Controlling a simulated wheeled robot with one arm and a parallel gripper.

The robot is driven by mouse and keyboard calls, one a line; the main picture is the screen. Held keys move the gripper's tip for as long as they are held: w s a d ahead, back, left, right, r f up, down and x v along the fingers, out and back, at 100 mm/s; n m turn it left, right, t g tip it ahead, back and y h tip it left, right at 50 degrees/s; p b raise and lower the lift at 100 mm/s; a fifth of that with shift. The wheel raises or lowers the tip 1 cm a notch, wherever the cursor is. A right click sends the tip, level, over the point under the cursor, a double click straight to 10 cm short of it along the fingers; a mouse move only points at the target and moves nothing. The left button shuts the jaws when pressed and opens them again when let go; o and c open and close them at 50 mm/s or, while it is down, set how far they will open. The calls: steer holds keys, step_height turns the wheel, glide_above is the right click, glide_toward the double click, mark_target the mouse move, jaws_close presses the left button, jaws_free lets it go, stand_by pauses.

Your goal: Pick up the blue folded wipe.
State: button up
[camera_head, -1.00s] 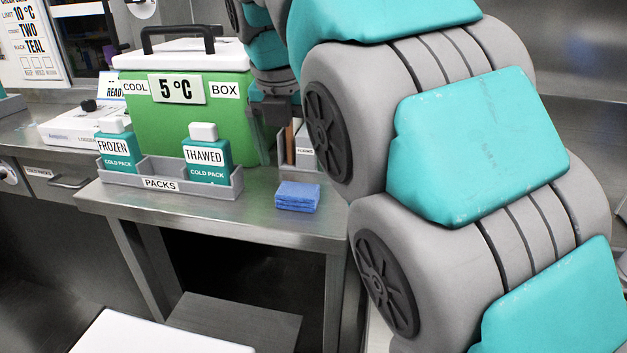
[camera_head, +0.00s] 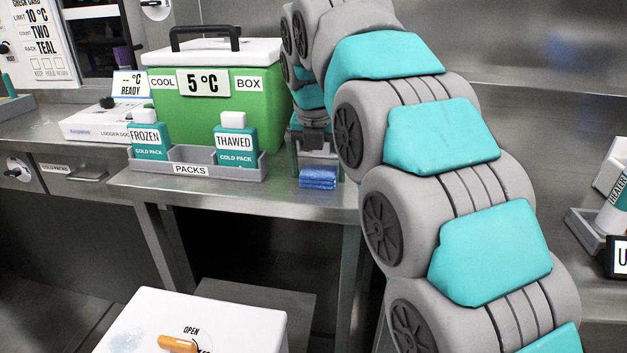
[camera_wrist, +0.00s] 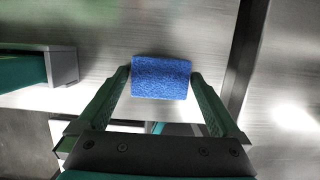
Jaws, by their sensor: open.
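The blue folded wipe (camera_head: 318,178) lies on the steel bench near its front edge, right of the packs tray. In the wrist view the wipe (camera_wrist: 161,78) sits between the tips of my gripper (camera_wrist: 161,76). The two fingers are open, one at the left side and one at the right side of the wipe. I cannot tell whether they touch it.
A grey packs tray (camera_head: 190,170) holds a frozen cold pack (camera_head: 149,139) and a thawed cold pack (camera_head: 236,144). Behind it stands a green cool box (camera_head: 190,116). A white box (camera_head: 200,315) with an orange handle stands low in front. A heater bottle (camera_head: 616,208) is at right.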

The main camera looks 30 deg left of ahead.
mark_target(319, 168)
steer(key=shift+c, duration=0.4)
steer(key=c, duration=1)
steer(key=shift+r, duration=0.25)
steer(key=shift+w+r, duration=0.1)
steer(key=shift+r, duration=1.3)
steer(key=s+a+r, duration=0.1)
steer(key=s+a, duration=0.2)
steer(key=s, duration=0.4)
steer(key=s+a, duration=0.3)
steer(key=s, duration=0.5)
steer(key=shift+a+r, duration=0.2)
steer(key=shift+r, duration=0.2)
